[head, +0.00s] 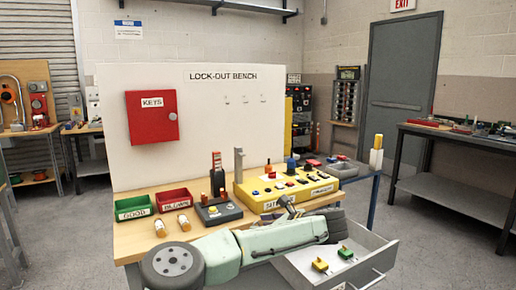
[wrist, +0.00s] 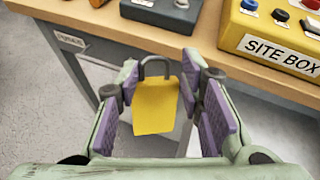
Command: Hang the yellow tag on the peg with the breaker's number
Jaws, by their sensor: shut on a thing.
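My gripper (wrist: 160,76) shows in the wrist view with its purple-padded fingers on both sides of a yellow tag (wrist: 155,108). It is shut on the tag, which has a dark grey loop at its top end. The tag is in front of the bench's front edge, over the drawer area. In the head view my arm crosses the bench front and I cannot make out the held tag. Several small pegs, one of them a peg (head: 246,99), are on the white board (head: 200,90) under "LOCK-OUT BENCH". Their labels are too small to read.
An open drawer (head: 375,268) holds green and yellow lock-like pieces (head: 320,265). On the bench top stand the yellow site box (head: 250,200), a grey device (head: 218,212), a green bin (head: 133,208) and a red bin (head: 174,200). A red key cabinet (head: 152,117) is on the board.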

